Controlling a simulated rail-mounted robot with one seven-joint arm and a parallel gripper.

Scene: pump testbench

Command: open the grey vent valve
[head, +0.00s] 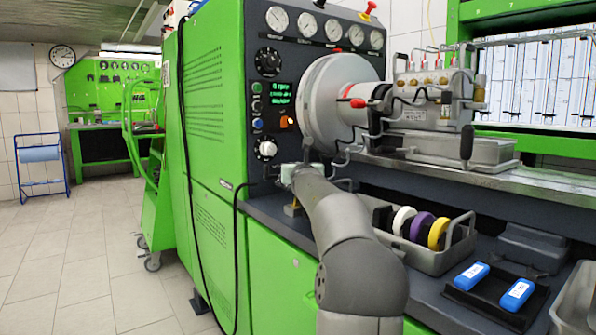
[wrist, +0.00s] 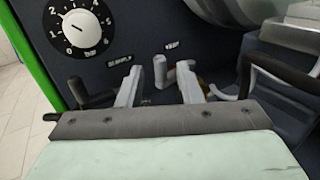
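The grey vent valve (wrist: 160,70) shows in the wrist view as a small light grey upright lever on the dark panel, below and left of a small label that seems to read VENT. My gripper (wrist: 158,84) is open, with one pale finger left of the lever and one right of it. A gap shows on each side, so the fingers look apart from it. In the head view my gripper (head: 289,172) is at the lower part of the panel, below the white dial. The valve cannot be made out there.
A black lever (wrist: 92,92) sits left of my fingers, under a SAMPLE label. A white dial (wrist: 82,24) is above it. Black hoses (wrist: 275,80) lie close on the right. A grey tray (head: 432,258) with coloured rings stands on the bench to the right.

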